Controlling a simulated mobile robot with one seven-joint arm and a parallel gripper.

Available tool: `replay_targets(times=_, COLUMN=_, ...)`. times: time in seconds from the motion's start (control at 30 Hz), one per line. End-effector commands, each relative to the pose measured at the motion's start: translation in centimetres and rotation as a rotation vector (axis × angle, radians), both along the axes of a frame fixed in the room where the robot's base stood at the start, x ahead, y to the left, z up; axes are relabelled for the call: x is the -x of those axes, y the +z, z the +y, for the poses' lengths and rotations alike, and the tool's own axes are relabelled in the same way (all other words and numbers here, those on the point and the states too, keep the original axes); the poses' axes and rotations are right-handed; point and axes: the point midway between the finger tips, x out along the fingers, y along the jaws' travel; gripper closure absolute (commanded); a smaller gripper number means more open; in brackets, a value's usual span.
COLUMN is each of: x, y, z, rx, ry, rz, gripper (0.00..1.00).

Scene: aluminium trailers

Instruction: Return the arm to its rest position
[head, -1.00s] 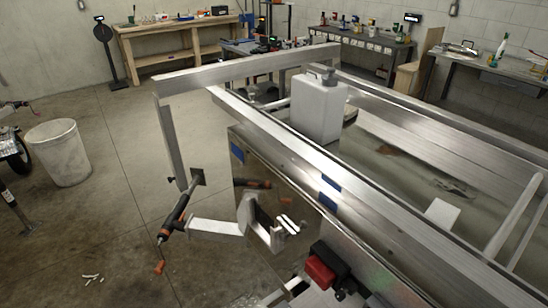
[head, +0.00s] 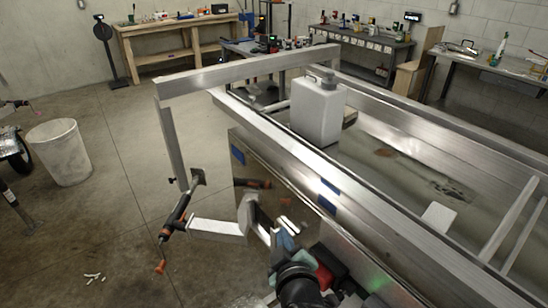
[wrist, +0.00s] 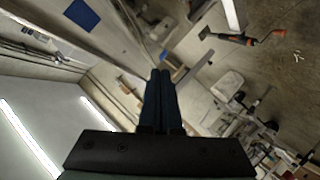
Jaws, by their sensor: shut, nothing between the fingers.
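My gripper (head: 284,243) shows low in the head view, beside the outer wall of the aluminium trailer (head: 290,165) and close to the red lamp (head: 325,277), which it partly hides. In the wrist view its two dark fingers (wrist: 160,76) lie together, shut, with nothing between them. The dark end of my arm reaches in from the bottom edge of the head view.
A metal bracket (head: 215,228) sticks out left of my gripper, near a black and orange tool (head: 178,217). A white jug (head: 318,112) stands on the trailer. A white bin (head: 60,152) stands on open floor at left. Workbenches (head: 180,38) line the back.

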Motion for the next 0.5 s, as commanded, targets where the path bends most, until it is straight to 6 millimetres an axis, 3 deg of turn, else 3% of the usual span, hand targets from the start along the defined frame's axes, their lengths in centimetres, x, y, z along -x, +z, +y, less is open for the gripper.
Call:
replay_targets(times=0.03, x=-0.9, y=4.4, z=0.1, rx=-0.03, ry=-0.022, rz=-0.08, gripper=1.0)
replay_targets(times=0.17, x=-1.6, y=14.4, z=0.4, rx=-0.137, ry=-0.07, rz=-0.263, gripper=1.0)
replay_targets(times=0.27, x=-0.8, y=22.1, z=0.7, rx=-0.234, ry=-0.089, rz=-0.41, gripper=1.0)
replay_targets(times=0.37, x=1.1, y=29.5, z=1.1, rx=-0.342, ry=-0.091, rz=-0.558, gripper=1.0)
replay_targets(times=0.5, x=5.6, y=39.1, z=1.7, rx=-0.51, ry=-0.062, rz=-0.766, gripper=1.0)
